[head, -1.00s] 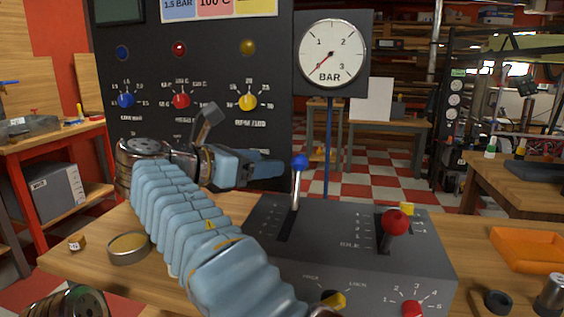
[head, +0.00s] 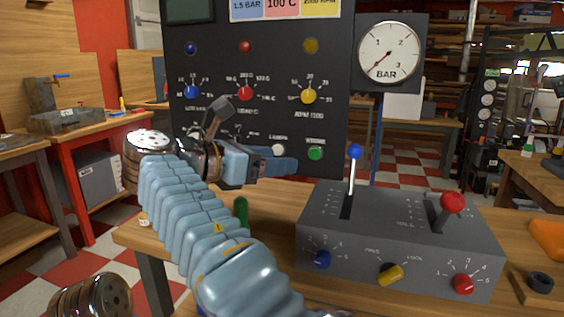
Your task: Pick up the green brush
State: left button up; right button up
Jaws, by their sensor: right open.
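A green upright piece (head: 241,210), likely part of the green brush, shows just behind my right forearm on the wooden table. Its lower part is hidden by the arm, and I cannot see bristles. My right gripper (head: 257,136) is open above and beyond the green piece, in front of the dark control panel. No object shows between its fingers. My left gripper is not in view.
A grey control box (head: 400,260) with levers and knobs stands on the table (head: 285,195) at right. A dark panel (head: 270,120) with knobs and a pressure gauge (head: 388,52) stand behind. An orange tray (head: 549,238) is at the right edge.

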aim_at(242, 223)
jog(key=k+j, duration=0.2)
jog(key=j, duration=0.15)
jog(key=k+j, duration=0.15)
jog(key=j, duration=0.2)
jog(key=k+j, duration=0.2)
jog(key=j, duration=0.15)
jog(key=k+j, duration=0.15)
jog(key=j, duration=0.2)
